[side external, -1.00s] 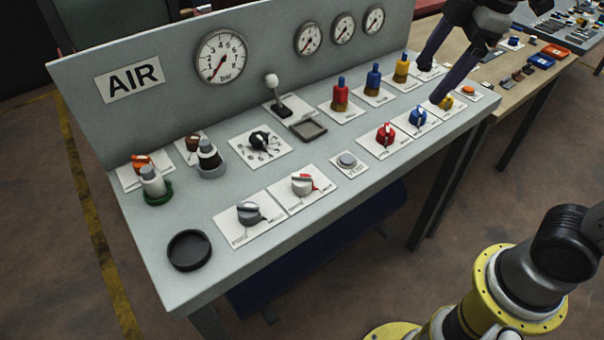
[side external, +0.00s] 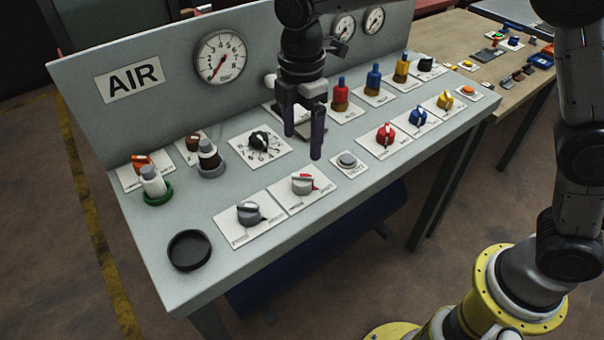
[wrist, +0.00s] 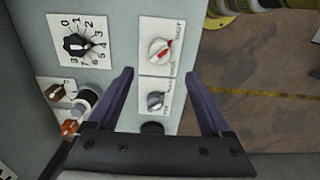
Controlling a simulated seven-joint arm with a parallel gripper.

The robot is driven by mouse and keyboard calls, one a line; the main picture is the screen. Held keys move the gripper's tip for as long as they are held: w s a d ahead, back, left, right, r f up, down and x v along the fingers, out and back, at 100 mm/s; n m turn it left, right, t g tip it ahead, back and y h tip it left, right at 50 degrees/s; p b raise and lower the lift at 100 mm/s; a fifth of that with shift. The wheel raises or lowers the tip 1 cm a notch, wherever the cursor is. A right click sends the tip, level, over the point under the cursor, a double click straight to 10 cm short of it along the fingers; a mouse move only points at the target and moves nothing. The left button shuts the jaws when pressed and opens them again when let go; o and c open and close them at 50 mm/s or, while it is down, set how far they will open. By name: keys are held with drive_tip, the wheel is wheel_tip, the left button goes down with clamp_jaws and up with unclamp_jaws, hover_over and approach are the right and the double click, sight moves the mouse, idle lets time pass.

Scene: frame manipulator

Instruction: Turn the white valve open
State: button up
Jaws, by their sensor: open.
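The white valve (side external: 302,184) is a round knob with a red mark beside it, on a white plate on the sloping grey panel. It also shows in the wrist view (wrist: 160,50), at the top middle, just past the fingertips. My gripper (side external: 303,147) hangs above the panel, behind the white valve in the side view. In the wrist view its purple fingers (wrist: 157,79) are spread wide with nothing between them. The fingers are apart from the valve. How high they are above it is hard to tell.
A grey knob (side external: 248,213) sits left of the white valve. A black selector dial (side external: 259,141) is behind it, and a round push button (side external: 347,161) is to the right. Red (side external: 386,135), blue and yellow knobs stand further right. A black cup (side external: 189,250) is at the front left.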

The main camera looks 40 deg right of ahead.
sight(302, 175)
wheel_tip(302, 175, down, 11)
drive_tip(key=shift+r, duration=0.15)
idle(0.4)
clamp_jaws()
